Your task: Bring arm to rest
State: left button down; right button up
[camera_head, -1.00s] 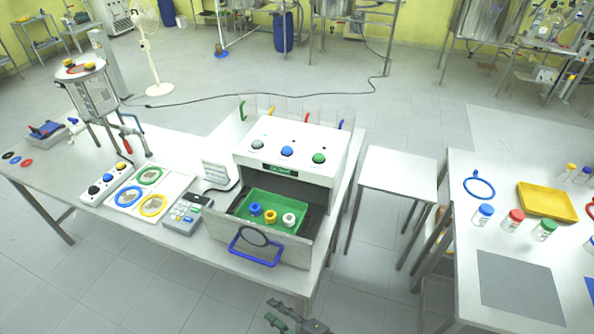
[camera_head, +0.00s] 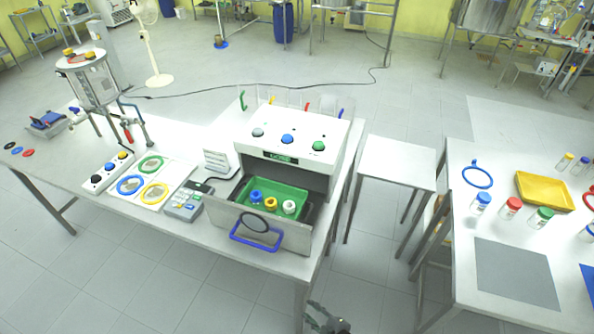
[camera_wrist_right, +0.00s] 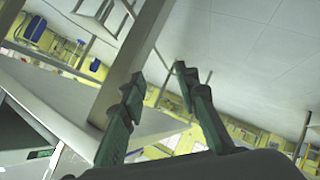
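My right gripper (camera_head: 328,322) shows at the bottom edge of the head view, in front of the left table and below its front edge. In the right wrist view its two fingers (camera_wrist_right: 158,95) stand apart with nothing between them, so it is open and empty. A table leg and the floor show beyond the fingers. My left gripper is in neither view.
The white table (camera_head: 185,230) carries a box with an open drawer (camera_head: 225,215) and a blue handle (camera_head: 256,234). A green tray (camera_head: 290,192) with capped vials sits inside. A small side table (camera_head: 397,165) and a right table (camera_head: 470,235) stand apart, with floor between.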

jog(key=s+d+f+m+g+h, duration=0.25)
jog(key=s+d+f+m, duration=0.2)
jog(key=d+f, duration=0.6)
jog(key=s+d+f+m+g+h, duration=0.1)
jog(key=s+d+f+m+h, duration=0.2)
jog(key=s+d+f, duration=0.7)
jog(key=s+d+f+m+g, duration=0.1)
jog(key=s+d+f+m, duration=0.1)
jog(key=s+f, duration=0.3)
jog(key=s+d+f+m+g+h, duration=0.1)
jog(key=s+f, duration=0.4)
jog(key=s, duration=0.7)
jog(key=s+d+f+m+g+h, duration=0.1)
jog(key=s+d+f+m+g, duration=0.2)
jog(key=s, duration=0.5)
notch_tip(320, 180, down, 3)
jog(key=shift+s+d+r+m+b, duration=0.1)
jog(key=shift+s+d+m+b, duration=0.45)
jog(key=shift+d, duration=0.6)
